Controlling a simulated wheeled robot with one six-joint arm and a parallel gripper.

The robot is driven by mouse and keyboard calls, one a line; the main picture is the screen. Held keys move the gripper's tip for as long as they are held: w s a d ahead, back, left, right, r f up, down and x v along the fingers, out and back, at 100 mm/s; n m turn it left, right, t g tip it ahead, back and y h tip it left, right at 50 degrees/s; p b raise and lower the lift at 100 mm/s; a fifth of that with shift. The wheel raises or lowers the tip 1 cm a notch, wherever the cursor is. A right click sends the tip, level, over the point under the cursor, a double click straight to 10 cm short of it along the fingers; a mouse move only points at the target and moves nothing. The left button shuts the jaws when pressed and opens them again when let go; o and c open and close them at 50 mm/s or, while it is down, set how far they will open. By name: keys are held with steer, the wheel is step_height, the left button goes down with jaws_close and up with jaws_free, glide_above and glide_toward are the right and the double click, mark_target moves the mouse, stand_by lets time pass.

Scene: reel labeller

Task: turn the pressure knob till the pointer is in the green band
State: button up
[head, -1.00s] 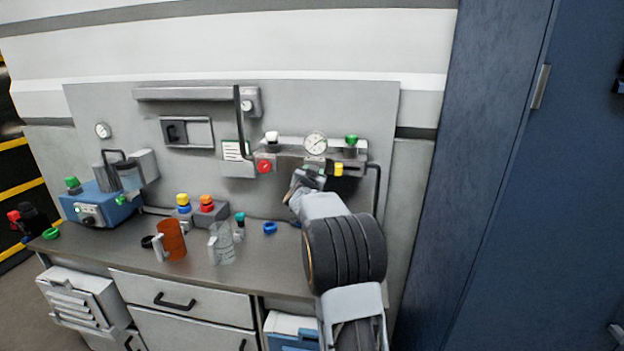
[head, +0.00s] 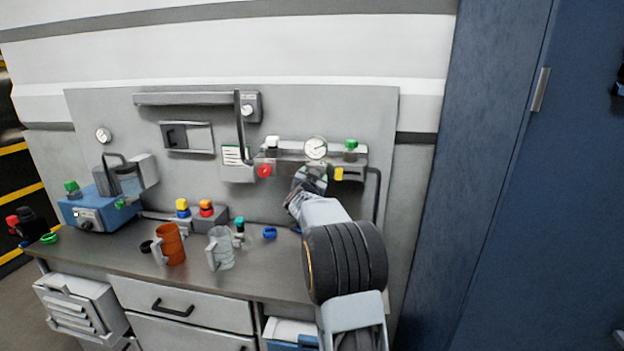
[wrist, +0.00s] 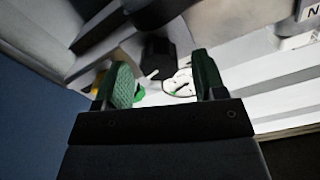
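The round white pressure gauge (head: 316,148) is on the panel's grey rail; it also shows in the wrist view (wrist: 180,83), partly hidden behind the right finger. Its dark pointer shows, but I cannot tell whether it lies in the green band. A black knob (wrist: 158,60), seemingly the pressure knob, shows between my fingers in the wrist view, with space on both sides. My gripper (head: 311,178) is open just below the gauge; in the wrist view (wrist: 160,83) its green pads stand apart. The arm hides the knob in the head view.
A red knob (head: 264,171) is left of my gripper, a yellow knob (head: 339,173) close to its right, and a green-topped part (head: 351,145) at the rail's right. Mugs (head: 169,244) stand on the bench below. A black handle (head: 241,124) rises at the left.

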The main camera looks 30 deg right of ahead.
steer(key=b+v, duration=0.2)
steer(key=v, duration=1.2)
stand_by(0.4)
steer(key=s+a+f+n+g+y, duration=0.1)
steer(key=a+f+n+g+y, duration=0.1)
steer(key=a+f+n+y, duration=0.65)
steer(key=s+a+f+n+g+y, duration=0.2)
steer(key=s+a, duration=0.4)
steer(key=s, duration=0.5)
steer(key=s+a+f+n+g+y, duration=0.2)
steer(key=s+a+f+g, duration=0.3)
steer(key=s, duration=0.6)
steer(key=shift+s+a+f, duration=0.3)
steer(key=shift+a+f, duration=0.2)
steer(key=shift+a, duration=0.4)
